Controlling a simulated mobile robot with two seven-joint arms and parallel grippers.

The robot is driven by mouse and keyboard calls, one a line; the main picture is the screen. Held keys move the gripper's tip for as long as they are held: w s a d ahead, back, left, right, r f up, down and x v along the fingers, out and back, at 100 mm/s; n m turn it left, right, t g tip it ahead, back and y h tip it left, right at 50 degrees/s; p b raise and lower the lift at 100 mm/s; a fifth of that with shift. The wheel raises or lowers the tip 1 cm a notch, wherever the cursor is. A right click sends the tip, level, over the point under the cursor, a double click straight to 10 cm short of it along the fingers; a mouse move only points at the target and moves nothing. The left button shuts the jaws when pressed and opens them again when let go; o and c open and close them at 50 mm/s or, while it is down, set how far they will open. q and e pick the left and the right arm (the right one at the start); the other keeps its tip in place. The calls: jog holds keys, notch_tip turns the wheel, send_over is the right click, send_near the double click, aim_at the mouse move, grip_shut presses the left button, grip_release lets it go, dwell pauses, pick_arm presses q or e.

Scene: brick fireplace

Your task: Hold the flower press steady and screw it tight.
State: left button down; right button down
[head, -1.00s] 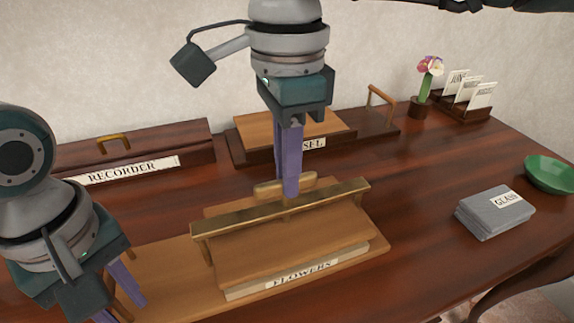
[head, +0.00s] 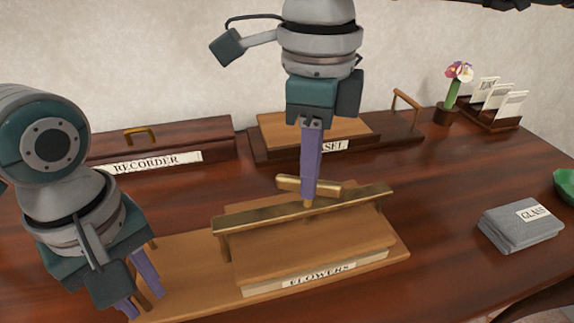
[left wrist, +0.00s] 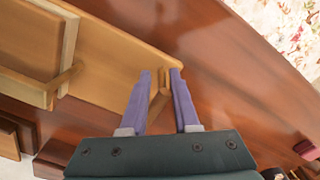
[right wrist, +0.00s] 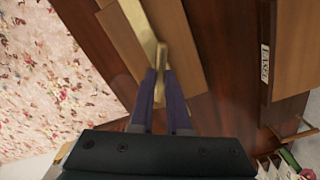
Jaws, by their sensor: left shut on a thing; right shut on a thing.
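The flower press (head: 185,270) lies on the table, a wooden base with stacked boards labelled FLOWERS (head: 320,273) under a brass crossbar (head: 350,202). A T-shaped screw handle (head: 290,183) stands above the middle of the crossbar. My right gripper (head: 309,192) points straight down and is shut on this screw handle; the right wrist view shows the handle (right wrist: 161,58) between its fingers. My left gripper (head: 142,285) is shut on the wooden bar handle (left wrist: 157,104) at the left end of the base. The left gripper partly hides that handle in the head view.
Behind stand a RECORDER box (head: 190,140) and an easel case (head: 260,148) with a raised handle. A grey GLASS stack (head: 515,230) and a green bowl (head: 565,186) are at right. A flower pot (head: 447,113) and card rack (head: 490,118) are at the back right.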

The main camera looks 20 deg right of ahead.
pick_arm(q)
jog(key=shift+a+f, duration=0.1)
jog(key=shift+a, duration=0.05)
pick_arm(e)
jog(key=m, duration=0.7)
pick_arm(q)
jog(key=shift+s, duration=0.1)
pick_arm(e)
jog(key=m, duration=0.7)
jog(key=shift+w+m, duration=0.1)
jog(key=shift+m, duration=0.3)
jog(key=m, duration=0.3)
jog(key=shift+d+m, duration=0.1)
jog(key=shift+m, duration=0.2)
pick_arm(q)
jog(key=shift+a, duration=0.1)
pick_arm(e)
jog(key=m, duration=0.3)
jog(key=shift+m, duration=0.4)
pick_arm(q)
jog(key=shift+a, duration=0.1)
pick_arm(e)
jog(key=m, duration=0.6)
jog(key=shift+d, duration=0.1)
jog(key=shift+m, duration=0.3)
